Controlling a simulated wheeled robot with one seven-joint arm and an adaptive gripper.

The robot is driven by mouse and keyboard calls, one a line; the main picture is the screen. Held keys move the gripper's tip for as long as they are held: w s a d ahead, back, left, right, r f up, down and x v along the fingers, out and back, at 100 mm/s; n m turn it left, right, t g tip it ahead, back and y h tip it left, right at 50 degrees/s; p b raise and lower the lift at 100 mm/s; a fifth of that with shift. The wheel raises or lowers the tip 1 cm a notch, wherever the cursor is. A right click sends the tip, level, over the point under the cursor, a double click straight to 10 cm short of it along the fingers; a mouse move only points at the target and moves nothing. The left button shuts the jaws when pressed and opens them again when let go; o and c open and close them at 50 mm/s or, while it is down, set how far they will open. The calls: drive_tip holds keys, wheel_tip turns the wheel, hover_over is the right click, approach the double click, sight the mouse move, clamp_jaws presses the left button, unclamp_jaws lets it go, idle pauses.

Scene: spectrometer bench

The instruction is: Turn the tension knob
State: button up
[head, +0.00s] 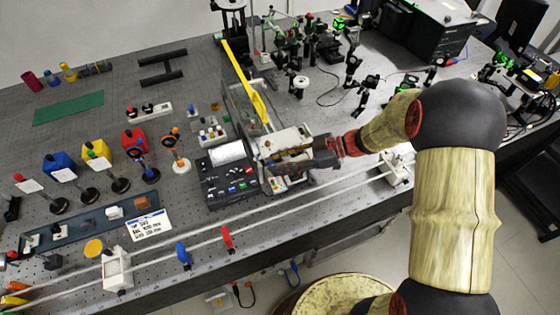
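I cannot clearly pick out the tension knob. Two pale parallel lines run along the bench's front edge between a white block (116,268) at the lower left and another pale block (396,168) at the right. A red clip (227,238) and a blue clip (183,254) sit by these lines. My gripper (272,153) is at the end of my arm, which reaches in from the right. It is over the right side of a dark instrument box with colored buttons (232,180). Its fingertips are too small and cluttered to tell whether they are open or hold anything.
A clear upright panel with a yellow strip (247,82) stands just behind my gripper. Optics mounts (290,45) crowd the back. Colored blocks on the left include a yellow one (96,151). A written card (149,226) lies near the front. Bare bench shows around the green mat (68,108).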

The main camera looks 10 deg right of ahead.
drive_tip(key=shift+s+f+m+t+b, duration=0.1)
drive_tip(key=shift+m+t+b, duration=0.35)
drive_tip(key=shift+b, duration=0.6)
drive_tip(key=shift+s+m+t+b, duration=0.1)
drive_tip(key=shift+m+t+b, duration=0.15)
drive_tip(key=shift+t+b, duration=0.4)
drive_tip(key=m+t+b, duration=0.1)
drive_tip(key=b, duration=0.2)
drive_tip(key=shift+s+a+h, duration=0.1)
drive_tip(key=shift+s+h, duration=0.05)
drive_tip(key=shift+h, duration=0.25)
drive_tip(key=m+t+b, duration=0.1)
drive_tip(key=b, duration=0.2)
drive_tip(key=shift+s+m+t, duration=0.15)
drive_tip(key=shift+m+t, duration=0.15)
